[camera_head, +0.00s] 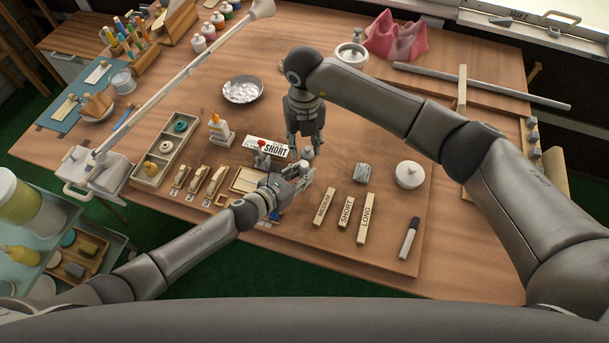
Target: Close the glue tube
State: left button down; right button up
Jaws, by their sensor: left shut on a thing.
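My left gripper (302,178) reaches in from the left over the front middle of the board. It is shut on a small pale thing, mostly hidden by its fingers, which may be the glue tube. My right gripper (306,146) points down just behind it, its fingertips close to the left gripper. A small whitish piece (308,153) shows at the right fingertips; I cannot tell whether they grip it. A white bottle with an orange tip (220,130) stands upright to the left, apart from both grippers. No cap can be made out clearly.
Labelled wooden blocks (345,212), a marker (409,238) and a round white lidded pot (409,175) lie right. A compartment tray (150,170) and metal bowl (242,92) are left.

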aim_at(305, 164)
jog(key=shift+r+m, duration=0.15)
jog(key=shift+m, duration=0.55)
jog(key=shift+f, duration=4.05)
grip_shut()
jog(key=shift+m, duration=1.6)
